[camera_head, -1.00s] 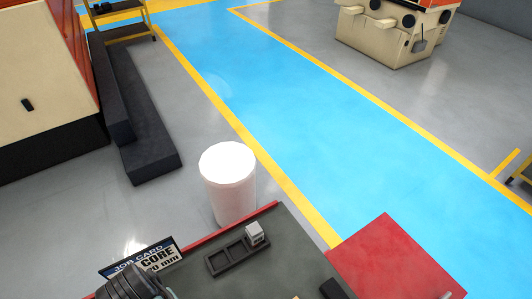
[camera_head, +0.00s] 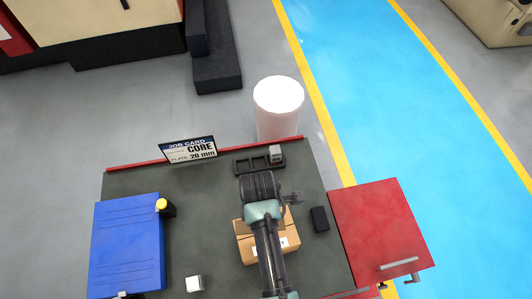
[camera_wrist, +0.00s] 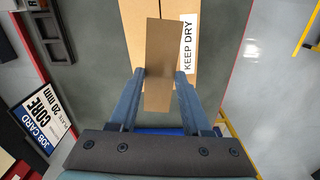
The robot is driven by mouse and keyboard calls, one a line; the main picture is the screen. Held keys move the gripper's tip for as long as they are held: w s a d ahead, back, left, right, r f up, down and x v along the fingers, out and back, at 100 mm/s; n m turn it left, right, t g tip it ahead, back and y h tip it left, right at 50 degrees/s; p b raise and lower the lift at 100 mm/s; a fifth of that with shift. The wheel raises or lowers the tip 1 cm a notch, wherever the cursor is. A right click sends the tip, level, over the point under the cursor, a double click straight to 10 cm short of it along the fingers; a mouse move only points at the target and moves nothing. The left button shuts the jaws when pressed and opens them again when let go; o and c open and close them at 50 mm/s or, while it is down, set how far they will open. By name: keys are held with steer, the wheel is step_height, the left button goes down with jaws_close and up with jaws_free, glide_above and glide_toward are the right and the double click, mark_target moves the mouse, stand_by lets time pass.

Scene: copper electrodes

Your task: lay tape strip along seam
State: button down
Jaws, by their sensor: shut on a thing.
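A brown tape strip (camera_wrist: 162,50) is held between the fingers of my gripper (camera_wrist: 160,73) in the wrist view, its length running away from the wrist. The cardboard carton (camera_wrist: 135,30) is behind the strip, with a white KEEP DRY label (camera_wrist: 188,42) on its right side. The strip covers most of the carton's middle line, where the seam appears to run. I cannot tell whether strip and carton touch. In the head view the carton (camera_head: 245,247) sits on the dark bench, partly hidden by my arm. My fingers and the strip cannot be made out there.
The dark bench (camera_head: 205,215) also holds a blue case (camera_head: 127,245), a slotted tray (camera_head: 250,165), a job card (camera_head: 190,150), a small black block (camera_head: 320,219) and a white cube (camera_head: 194,284). A red cabinet (camera_head: 375,225) stands right, a white drum (camera_head: 278,105) behind.

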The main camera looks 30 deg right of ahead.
steer(key=shift+s+d+r+n+p, duration=0.45)
steer(key=shift+d+n, duration=0.1)
steer(key=shift+n, duration=0.25)
steer(key=shift+d+f, duration=0.1)
steer(key=shift+f, duration=0.05)
steer(key=shift+f+b, duration=1.8)
steer(key=shift+f, duration=1.2)
steer(key=shift+f+b, duration=0.35)
steer(key=shift+f, duration=0.2)
steer(key=shift+c, duration=1.4)
jaws_free()
steer(key=shift+r, duration=0.1)
